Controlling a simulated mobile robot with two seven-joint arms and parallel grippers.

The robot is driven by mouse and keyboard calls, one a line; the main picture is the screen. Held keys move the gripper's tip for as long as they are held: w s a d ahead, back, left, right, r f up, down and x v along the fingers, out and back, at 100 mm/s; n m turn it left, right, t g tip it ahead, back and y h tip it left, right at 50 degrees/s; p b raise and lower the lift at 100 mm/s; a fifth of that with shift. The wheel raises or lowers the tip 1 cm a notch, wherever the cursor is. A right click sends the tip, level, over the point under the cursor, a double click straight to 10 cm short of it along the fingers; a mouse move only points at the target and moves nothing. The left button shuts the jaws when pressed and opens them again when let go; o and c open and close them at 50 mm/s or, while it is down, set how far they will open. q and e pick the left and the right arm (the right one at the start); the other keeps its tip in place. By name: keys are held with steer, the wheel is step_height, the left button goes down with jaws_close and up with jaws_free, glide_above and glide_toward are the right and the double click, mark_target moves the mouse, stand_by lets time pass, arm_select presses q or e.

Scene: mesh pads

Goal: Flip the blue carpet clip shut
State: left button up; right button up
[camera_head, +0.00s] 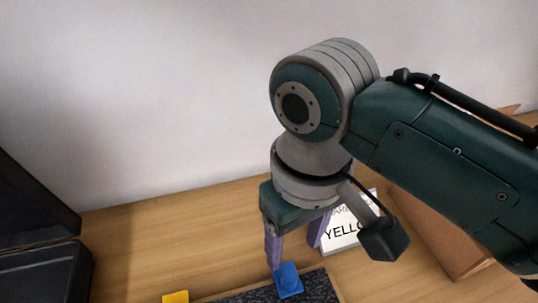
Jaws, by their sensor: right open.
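The blue carpet clip (288,280) sits at the far edge of a dark speckled carpet piece (270,295) near the bottom of the view. Whether its flap is up or down is hard to tell at this size. My right gripper (294,256) points down just above and behind the clip, with its two purple fingers apart and nothing between them. The left finger's tip appears close to the clip's upper left side; I cannot tell if it touches. My left gripper is not in view.
A yellow piece (175,297) shows at the bottom edge, left of the carpet. A white sign reading "YELLO" (345,236) stands behind the gripper, partly hidden. A brown box (430,232) is at the right, black equipment (40,265) at the left. The wooden table (150,245) is clear between.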

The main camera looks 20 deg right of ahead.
mark_target(290, 276)
step_height(290, 276, down, 10)
steer(key=b, duration=0.3)
steer(key=shift+s+a, duration=0.1)
steer(key=shift+c, duration=0.4)
jaws_close()
